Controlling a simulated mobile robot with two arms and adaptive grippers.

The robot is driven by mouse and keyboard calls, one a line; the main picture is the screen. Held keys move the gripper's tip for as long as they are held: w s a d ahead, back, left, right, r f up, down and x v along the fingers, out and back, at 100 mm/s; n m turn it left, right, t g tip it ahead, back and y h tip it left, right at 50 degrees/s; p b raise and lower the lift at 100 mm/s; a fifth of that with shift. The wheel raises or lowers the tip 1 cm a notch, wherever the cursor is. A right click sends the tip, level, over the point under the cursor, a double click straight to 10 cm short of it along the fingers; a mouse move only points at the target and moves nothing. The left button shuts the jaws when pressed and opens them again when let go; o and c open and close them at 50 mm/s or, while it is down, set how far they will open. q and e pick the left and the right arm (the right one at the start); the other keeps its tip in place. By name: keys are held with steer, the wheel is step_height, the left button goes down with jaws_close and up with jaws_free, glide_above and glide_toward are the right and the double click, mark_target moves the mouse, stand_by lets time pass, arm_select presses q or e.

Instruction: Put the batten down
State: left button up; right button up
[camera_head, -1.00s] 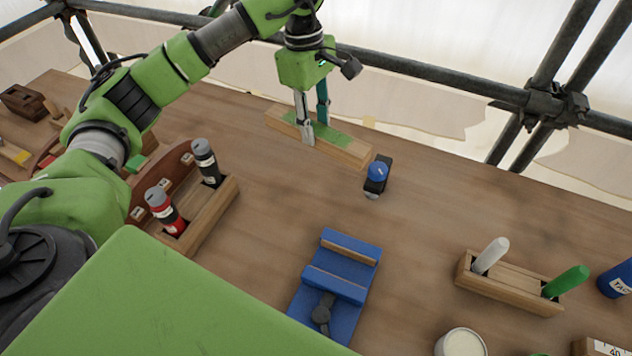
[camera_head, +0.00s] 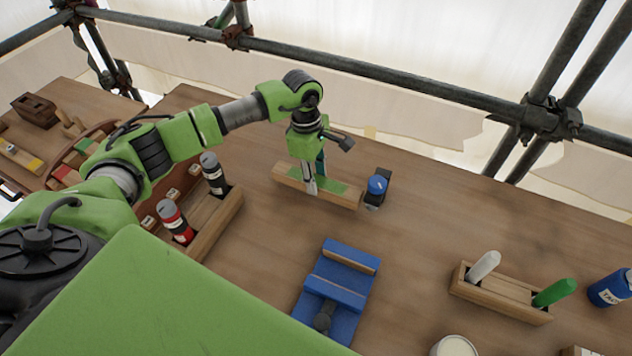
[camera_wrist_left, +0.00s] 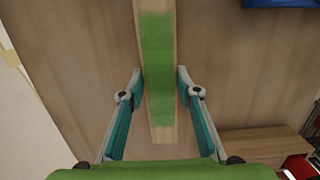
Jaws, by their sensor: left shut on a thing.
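The batten (camera_head: 344,199) is a pale wooden bar with a green patch on top, near the back of the workbench. It also shows in the left wrist view (camera_wrist_left: 162,133), running lengthwise between the fingers. My left gripper (camera_head: 313,190) points down and is shut on the batten near its middle, a finger on each side, as the left wrist view (camera_wrist_left: 160,84) shows. The batten looks level and low over the bench; I cannot tell whether its underside touches. My right gripper is out of view.
A small black tool with a blue knob (camera_head: 377,185) stands close to the batten's right end. A blue vise (camera_head: 345,275) is nearer. A wooden holder with bottles (camera_head: 218,220) is left, and a marker rack (camera_head: 500,292) right. Bare bench (camera_head: 440,215) lies between.

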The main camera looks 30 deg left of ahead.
arm_select(q)
step_height(320, 180, down, 2)
steer(key=shift+f+p, duration=0.2)
steer(key=shift+p, duration=0.15)
steer(key=shift+f, duration=0.3)
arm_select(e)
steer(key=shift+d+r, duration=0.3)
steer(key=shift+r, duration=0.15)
arm_select(q)
steer(key=shift+f, duration=0.1)
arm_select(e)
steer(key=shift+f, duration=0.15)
arm_select(q)
steer(key=shift+f+b, duration=0.15)
steer(key=shift+b, duration=0.15)
steer(key=o, duration=1.2)
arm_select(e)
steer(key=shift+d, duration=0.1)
